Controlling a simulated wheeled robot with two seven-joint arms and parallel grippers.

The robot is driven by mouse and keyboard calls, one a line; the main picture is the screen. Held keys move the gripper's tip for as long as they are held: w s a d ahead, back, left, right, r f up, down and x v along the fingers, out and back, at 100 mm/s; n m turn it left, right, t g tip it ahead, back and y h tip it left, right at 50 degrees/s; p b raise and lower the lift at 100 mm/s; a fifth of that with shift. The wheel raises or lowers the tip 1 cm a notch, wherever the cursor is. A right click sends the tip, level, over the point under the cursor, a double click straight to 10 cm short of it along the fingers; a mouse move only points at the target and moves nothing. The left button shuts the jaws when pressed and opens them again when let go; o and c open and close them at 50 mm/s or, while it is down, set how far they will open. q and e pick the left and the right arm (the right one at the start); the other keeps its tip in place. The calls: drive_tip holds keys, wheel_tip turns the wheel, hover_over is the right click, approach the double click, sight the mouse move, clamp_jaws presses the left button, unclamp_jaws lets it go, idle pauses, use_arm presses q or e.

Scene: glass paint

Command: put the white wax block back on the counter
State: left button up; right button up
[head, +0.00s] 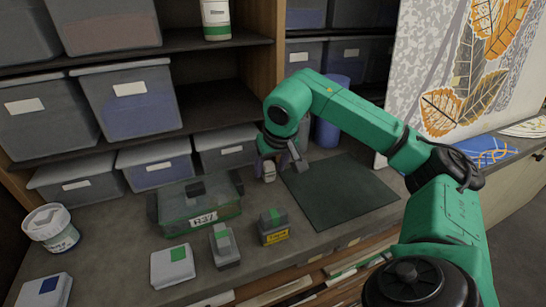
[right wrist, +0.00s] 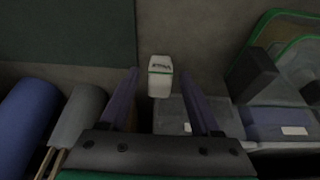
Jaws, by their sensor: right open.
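A small white block (right wrist: 160,76) with dark lettering and a thin green line, which looks like the white wax block, is on the grey counter in the right wrist view. It also shows in the head view (head: 269,172), partly hidden by my right gripper. My right gripper (head: 281,163) reaches down over the counter beside the green mat. In the right wrist view its two fingers (right wrist: 159,74) are apart, with the block between their tips and a gap on each side. The counter (head: 120,240) runs across the head view. My left gripper is not in view.
A dark green mat (head: 338,190) lies right of the gripper. A green-edged clear case (head: 200,212) stands to the left. Small blocks (head: 273,227) and a white tub (head: 51,229) stand nearer and left. Grey bins (head: 155,165) and a blue cylinder (head: 327,132) stand behind.

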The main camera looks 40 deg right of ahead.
drive_tip(key=p+v, duration=0.1)
drive_tip(key=v, duration=0.9)
drive_tip(key=shift+s+r, duration=0.15)
drive_tip(key=shift+r, duration=0.15)
